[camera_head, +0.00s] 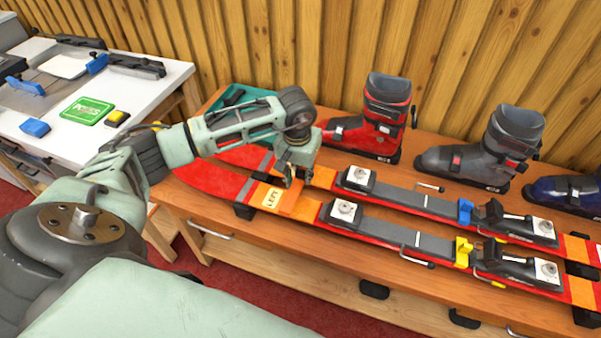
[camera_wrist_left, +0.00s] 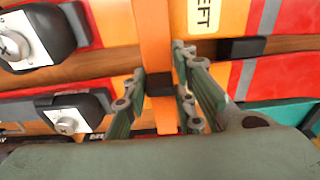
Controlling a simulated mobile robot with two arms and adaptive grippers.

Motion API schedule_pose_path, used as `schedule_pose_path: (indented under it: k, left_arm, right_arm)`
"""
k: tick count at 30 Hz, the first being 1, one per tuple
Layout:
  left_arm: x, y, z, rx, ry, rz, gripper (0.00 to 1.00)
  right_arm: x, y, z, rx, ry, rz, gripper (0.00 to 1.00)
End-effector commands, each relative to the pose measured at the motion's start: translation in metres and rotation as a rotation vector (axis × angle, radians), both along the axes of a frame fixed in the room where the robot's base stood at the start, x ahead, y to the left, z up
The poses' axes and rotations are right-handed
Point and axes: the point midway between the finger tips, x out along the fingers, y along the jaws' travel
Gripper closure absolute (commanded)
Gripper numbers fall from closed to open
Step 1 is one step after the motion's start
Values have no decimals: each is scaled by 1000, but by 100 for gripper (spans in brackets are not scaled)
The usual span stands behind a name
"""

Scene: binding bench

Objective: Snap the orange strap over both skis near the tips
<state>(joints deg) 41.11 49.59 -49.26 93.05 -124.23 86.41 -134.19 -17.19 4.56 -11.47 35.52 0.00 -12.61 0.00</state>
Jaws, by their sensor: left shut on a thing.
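Two red, orange and grey skis lie side by side on a wooden bench, the near ski (camera_head: 390,235) and the far ski (camera_head: 415,196). Their red tip ends are at the left. The near ski bears a LEFT label (camera_head: 272,198). The orange strap (camera_head: 291,207) lies across the near ski beside that label. In the left wrist view the strap (camera_wrist_left: 156,35) runs up between the fingers. My left gripper (camera_head: 297,179) is above the skis, shut on the strap. A dark piece (camera_wrist_left: 160,84) shows between its fingers. The strap's far end is hidden by the gripper.
Red (camera_head: 372,128), grey (camera_head: 490,155) and blue (camera_head: 570,190) boots stand behind the skis. A teal tray (camera_head: 240,97) sits at the bench's back left. A white table (camera_head: 150,82) with tools stands left. A plank wall closes off the back.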

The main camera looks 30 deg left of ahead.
Motion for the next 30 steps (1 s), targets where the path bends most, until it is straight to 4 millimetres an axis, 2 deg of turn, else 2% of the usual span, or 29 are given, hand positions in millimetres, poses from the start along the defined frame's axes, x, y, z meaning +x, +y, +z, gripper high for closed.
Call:
schedule_pose_path:
  k: [30]
  left_arm:
    - [0,0,-27,0,0,1,100]
  right_arm:
    - [0,0,-25,0,0,0,32]
